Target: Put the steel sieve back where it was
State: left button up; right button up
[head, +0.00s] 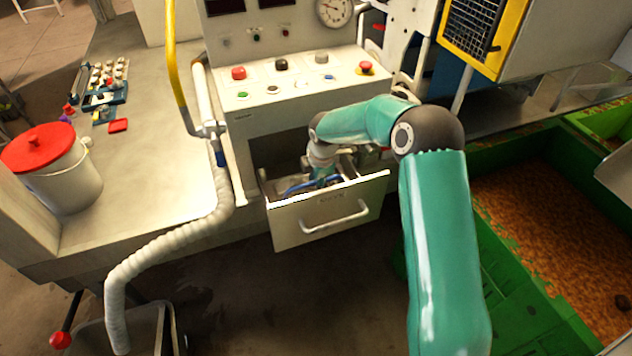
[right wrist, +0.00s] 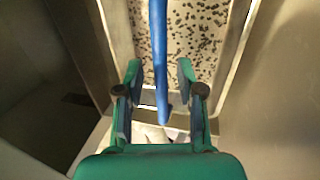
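A pale drawer (head: 325,218) under the control panel is pulled open. My right gripper (head: 318,178) reaches down into it. In the right wrist view the gripper (right wrist: 159,85) is open, one finger on each side of a long blue bar (right wrist: 159,50), with a gap on both sides. A blue part (head: 298,187) also shows in the drawer in the head view. Behind the bar is a pale panel with dark specks (right wrist: 195,30); I cannot tell whether it is the steel sieve or the drawer's contents. No sieve shows clearly elsewhere. My left gripper is not in view.
The control panel (head: 300,80) with several buttons stands above the drawer. A white bucket with a red lid (head: 38,147) stands on the left worktop. A ribbed hose (head: 165,240) hangs left of the drawer. A green bin of brown material (head: 540,220) is at right.

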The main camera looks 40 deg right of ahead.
jog(key=b+v, duration=0.1)
jog(key=v, duration=1)
jog(key=shift+r, duration=0.25)
